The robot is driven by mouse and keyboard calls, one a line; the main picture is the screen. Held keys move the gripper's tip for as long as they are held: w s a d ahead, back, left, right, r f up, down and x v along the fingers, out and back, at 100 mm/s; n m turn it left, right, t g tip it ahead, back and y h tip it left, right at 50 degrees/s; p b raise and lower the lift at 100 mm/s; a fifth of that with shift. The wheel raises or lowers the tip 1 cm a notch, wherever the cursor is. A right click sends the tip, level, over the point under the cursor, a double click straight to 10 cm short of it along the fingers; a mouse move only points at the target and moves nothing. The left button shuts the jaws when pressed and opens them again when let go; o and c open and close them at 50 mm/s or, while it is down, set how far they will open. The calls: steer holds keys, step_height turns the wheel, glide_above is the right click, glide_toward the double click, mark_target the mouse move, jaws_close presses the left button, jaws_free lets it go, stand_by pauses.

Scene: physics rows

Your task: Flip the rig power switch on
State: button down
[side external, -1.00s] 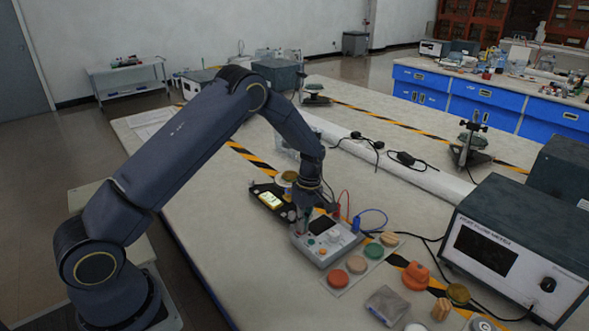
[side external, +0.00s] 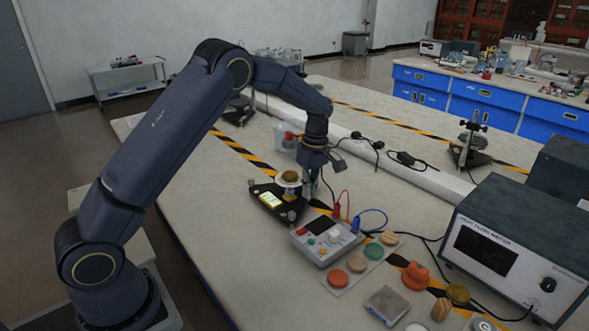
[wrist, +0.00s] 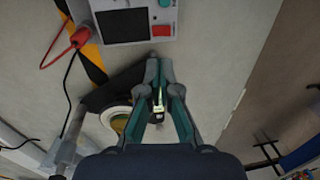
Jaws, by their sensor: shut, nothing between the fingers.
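A grey control box (side external: 327,240) with a dark screen (side external: 320,226) and coloured buttons sits on the bench. In the wrist view the box (wrist: 142,45) is at the top, with a small red rectangular control (wrist: 161,30) at its near corner. I cannot tell whether that control is the switch, or its position. A black-based rig (side external: 272,212) with a lit yellow panel (side external: 270,200) and a round top stands beside the box. My gripper (side external: 309,193) is shut and empty, raised behind the box. In the wrist view its fingertips (wrist: 159,66) appear just below the box's edge.
A red lead (side external: 347,198) and a blue lead (side external: 375,213) loop beside the box. Several coloured discs (side external: 356,264) lie in front of it. A large meter (side external: 510,250) stands at the right. Bare bench lies to the left.

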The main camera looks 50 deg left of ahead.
mark_target(299, 232)
steer(key=shift+w+r, duration=0.15)
steer(key=shift+r, duration=1.35)
steer(key=shift+s+r, duration=0.15)
steer(key=shift+s, duration=0.5)
steer(key=f, duration=0.4)
steer(key=s+f, duration=0.1)
steer(key=f, duration=0.9)
steer(key=shift+s+a, duration=0.1)
steer(key=shift+s, duration=0.25)
steer(key=shift+s+f, duration=0.2)
steer(key=shift+f, duration=0.1)
